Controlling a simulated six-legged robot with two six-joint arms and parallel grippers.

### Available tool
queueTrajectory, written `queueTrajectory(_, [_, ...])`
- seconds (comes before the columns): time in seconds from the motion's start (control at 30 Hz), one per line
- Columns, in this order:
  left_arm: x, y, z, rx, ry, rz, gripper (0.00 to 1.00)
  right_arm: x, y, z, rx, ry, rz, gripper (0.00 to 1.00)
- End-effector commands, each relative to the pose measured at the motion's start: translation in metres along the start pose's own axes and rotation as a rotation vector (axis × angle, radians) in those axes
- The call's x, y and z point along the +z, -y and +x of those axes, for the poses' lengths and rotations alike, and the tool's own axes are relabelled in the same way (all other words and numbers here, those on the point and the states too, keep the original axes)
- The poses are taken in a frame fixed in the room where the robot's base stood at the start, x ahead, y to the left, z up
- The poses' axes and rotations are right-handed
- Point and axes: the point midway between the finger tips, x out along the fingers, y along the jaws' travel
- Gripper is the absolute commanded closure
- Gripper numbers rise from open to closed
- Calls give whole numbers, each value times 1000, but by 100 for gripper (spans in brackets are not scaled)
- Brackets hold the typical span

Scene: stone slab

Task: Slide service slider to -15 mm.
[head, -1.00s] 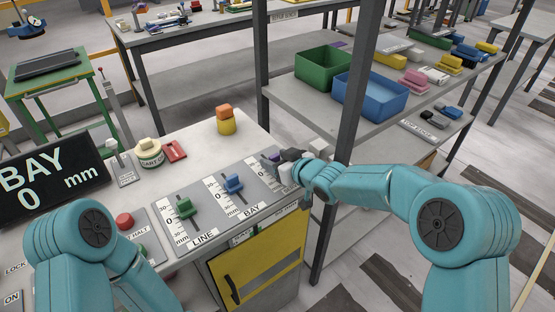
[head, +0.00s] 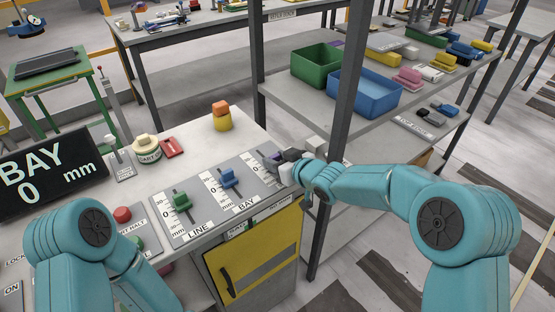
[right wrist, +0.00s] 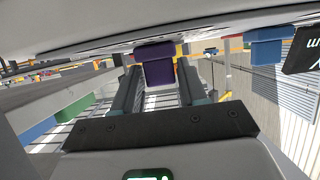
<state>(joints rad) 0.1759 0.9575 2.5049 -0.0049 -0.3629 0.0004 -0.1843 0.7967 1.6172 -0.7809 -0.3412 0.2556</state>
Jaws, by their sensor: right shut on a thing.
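The slider panel (head: 215,210) lies on the bench with a green slider above the LINE label (head: 198,229), a blue slider above the BAY label (head: 246,204), and a purple slider (head: 274,157) at the right. The purple slider's own label is hidden by my right gripper (head: 279,160). In the right wrist view the purple knob (right wrist: 158,72) sits between the two fingers. My right gripper is shut on it. The display (head: 45,180) reads BAY 0 mm. My left arm shows at the lower left, but its gripper is out of view.
A red button (head: 122,214) is left of the panel. A yellow holder with an orange block (head: 221,115) stands behind it. A dark shelf post (head: 338,140) rises just behind my right arm. Green and blue bins (head: 372,92) stand on the shelf at the right.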

Motion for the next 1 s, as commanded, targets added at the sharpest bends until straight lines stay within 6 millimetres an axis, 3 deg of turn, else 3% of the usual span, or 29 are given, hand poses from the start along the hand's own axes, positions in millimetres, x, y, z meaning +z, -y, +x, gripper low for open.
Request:
queueTrajectory(0.1, [0, 0, 0, 0, 0, 0, 57, 0, 0, 2, 0, 1, 0, 100])
queueTrajectory(0.13, [0, 0, 0, 0, 0, 0, 57, 0, 0, 2, 0, 1, 0, 52])
queueTrajectory(0.17, [0, 0, 0, 0, 0, 0, 57, 0, 0, 2, 0, 1, 0, 42])
queueTrajectory(0.57, [0, 0, 1, 0, 0, 0, 57, -1, 0, -5, 0, 1, 0, 40])
queueTrajectory(0.67, [0, 1, 4, 0, 0, 0, 57, -1, -1, -21, 1, -2, 0, 40])
queueTrajectory(1.0, [0, 2, 5, 0, 0, 0, 57, -1, -1, -112, 3, -1, 1, 40])
